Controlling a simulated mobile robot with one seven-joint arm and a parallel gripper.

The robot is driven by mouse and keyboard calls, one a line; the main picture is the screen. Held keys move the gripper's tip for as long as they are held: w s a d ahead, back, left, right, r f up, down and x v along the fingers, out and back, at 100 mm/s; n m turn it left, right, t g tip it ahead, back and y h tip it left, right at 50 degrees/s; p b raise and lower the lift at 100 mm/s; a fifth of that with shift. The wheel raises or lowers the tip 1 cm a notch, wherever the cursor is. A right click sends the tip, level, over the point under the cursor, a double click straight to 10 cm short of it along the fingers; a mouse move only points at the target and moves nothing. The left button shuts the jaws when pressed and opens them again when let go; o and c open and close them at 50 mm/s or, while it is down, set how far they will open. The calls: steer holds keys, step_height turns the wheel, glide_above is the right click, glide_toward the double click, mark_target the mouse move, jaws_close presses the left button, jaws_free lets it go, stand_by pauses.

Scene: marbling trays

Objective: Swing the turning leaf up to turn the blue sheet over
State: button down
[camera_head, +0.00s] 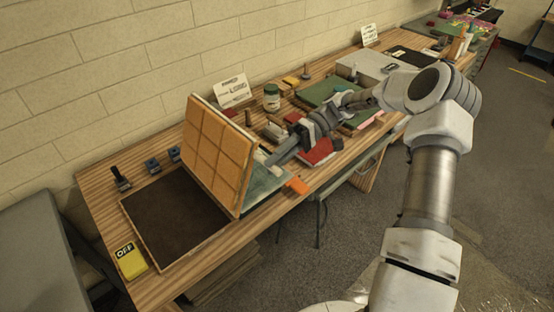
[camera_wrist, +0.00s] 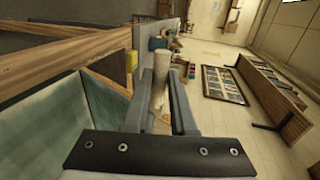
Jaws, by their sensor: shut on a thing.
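The turning leaf (camera_head: 212,155) is an orange, gridded panel in a pale frame, standing steeply on the bench and leaning slightly from vertical. A blue-green surface (camera_head: 263,187), seemingly the blue sheet or its bed, shows low at the leaf's right side and is partly hidden by it. In the wrist view blue-green surfaces (camera_wrist: 50,115) fill the lower left; I cannot tell which is the sheet. My gripper (camera_head: 272,160) is on the leaf's right side. In the wrist view its fingers (camera_wrist: 162,75) are shut on a pale round handle (camera_wrist: 158,92).
A dark framed bed (camera_head: 172,222) lies empty left of the leaf. A yellow OFF block (camera_head: 130,261) is at the front left corner. Small stamp-like tools (camera_head: 120,178) stand behind the bed.

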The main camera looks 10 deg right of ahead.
steer(key=shift+s+f, duration=0.15)
steer(key=shift+f, duration=0.45)
steer(key=c, duration=0.8)
jaws_free()
steer(key=shift+a+r, duration=0.1)
steer(key=shift+a, duration=0.05)
steer(key=shift+o, duration=0.2)
steer(key=shift+r, duration=0.1)
steer(key=shift+w+r, duration=0.1)
steer(key=shift+w, duration=0.1)
